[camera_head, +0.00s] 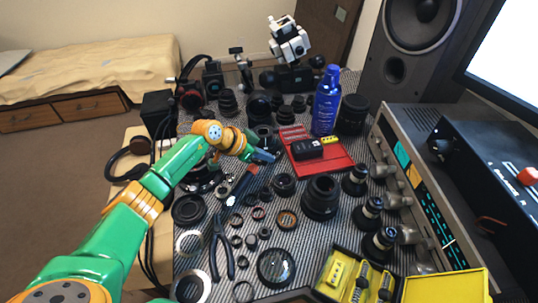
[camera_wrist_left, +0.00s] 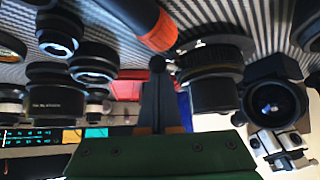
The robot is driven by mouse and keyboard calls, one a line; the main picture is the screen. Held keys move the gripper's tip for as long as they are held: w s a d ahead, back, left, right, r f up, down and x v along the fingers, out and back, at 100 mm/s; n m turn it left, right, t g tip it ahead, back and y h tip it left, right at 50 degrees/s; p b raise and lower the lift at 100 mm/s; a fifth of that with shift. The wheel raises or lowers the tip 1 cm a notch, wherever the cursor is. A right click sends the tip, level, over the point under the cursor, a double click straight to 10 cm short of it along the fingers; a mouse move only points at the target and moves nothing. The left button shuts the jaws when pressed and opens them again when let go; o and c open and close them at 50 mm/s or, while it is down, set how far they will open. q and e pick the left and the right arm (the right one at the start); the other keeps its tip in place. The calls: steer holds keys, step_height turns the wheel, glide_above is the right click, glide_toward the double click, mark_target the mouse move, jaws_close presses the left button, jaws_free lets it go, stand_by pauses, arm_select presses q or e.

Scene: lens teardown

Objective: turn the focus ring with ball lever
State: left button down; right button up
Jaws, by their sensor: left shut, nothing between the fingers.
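My left gripper (camera_head: 264,156) is shut and empty over the middle of the striped mat, its fingers pointing right. In the left wrist view its dark fingertips (camera_wrist_left: 158,85) meet just below a small black ball (camera_wrist_left: 157,63). The ball sits at the left edge of a black ribbed lens (camera_wrist_left: 212,78) and looks like the lever's end. I cannot tell whether the fingertips touch it. In the head view a dark lens (camera_head: 263,132) stands just behind the gripper, partly covered. The ball is not discernible there. My right gripper is not in view.
A tool with an orange end (camera_wrist_left: 155,22) lies close to the fingertips in the wrist view. A red tray (camera_head: 335,163) and a blue bottle (camera_head: 326,100) stand right of the gripper. Several lenses, rings and pliers (camera_head: 221,250) crowd the mat, leaving little free room.

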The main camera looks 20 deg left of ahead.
arm_select(q)
steer(key=p, duration=0.1)
steer(key=a+r+p, duration=0.1)
steer(key=p, duration=0.1)
steer(key=shift+s, duration=0.2)
steer(key=shift+s+a+f, duration=0.1)
steer(key=shift+a+f, duration=0.15)
steer(key=shift+f, duration=0.2)
